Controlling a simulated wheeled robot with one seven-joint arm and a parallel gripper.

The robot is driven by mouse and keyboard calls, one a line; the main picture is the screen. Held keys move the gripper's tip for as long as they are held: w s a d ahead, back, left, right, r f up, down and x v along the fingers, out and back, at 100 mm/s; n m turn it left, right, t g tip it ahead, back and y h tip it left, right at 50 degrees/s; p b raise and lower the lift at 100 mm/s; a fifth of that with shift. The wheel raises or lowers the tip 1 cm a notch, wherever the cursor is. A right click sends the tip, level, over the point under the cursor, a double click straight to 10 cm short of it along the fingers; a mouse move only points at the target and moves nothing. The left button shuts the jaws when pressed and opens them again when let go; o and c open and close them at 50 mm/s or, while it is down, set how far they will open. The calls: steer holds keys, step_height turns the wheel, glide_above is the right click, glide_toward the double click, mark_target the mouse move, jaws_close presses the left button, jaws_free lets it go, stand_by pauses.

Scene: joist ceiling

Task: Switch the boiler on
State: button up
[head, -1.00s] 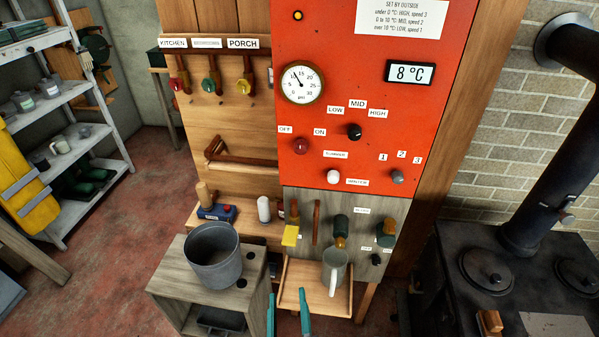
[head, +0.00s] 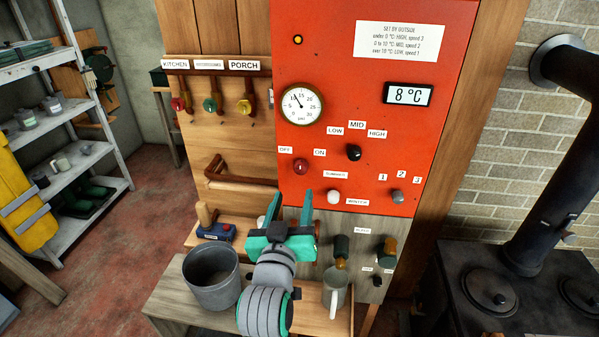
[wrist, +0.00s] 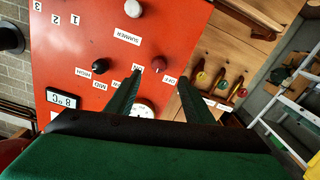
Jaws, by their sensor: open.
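The red boiler panel (head: 345,110) has a red OFF/ON knob (head: 300,166) at its left. Its setting is too small to tell. A black LOW/MID/HIGH knob (head: 353,152), a white SUMMER/WINTER knob (head: 333,196) and a grey 1-2-3 knob (head: 397,196) are on it too. The display (head: 408,94) reads 8 °C. A notice (head: 400,39) gives MID, speed 2 for 0 to 10 °C. My gripper (head: 290,203) is open and empty, below the red knob. In the wrist view the red knob (wrist: 155,63) appears just beyond and between the fingertips, apparently untouched.
A gauge (head: 301,104) and a small amber lamp (head: 298,40) are on the panel. A black stove (head: 490,290) is at right.

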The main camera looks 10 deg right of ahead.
mark_target(300, 170)
steer(key=x, duration=1.1)
steer(key=shift+r, duration=0.2)
steer(key=shift+c, duration=0.6)
steer(key=c, duration=0.9)
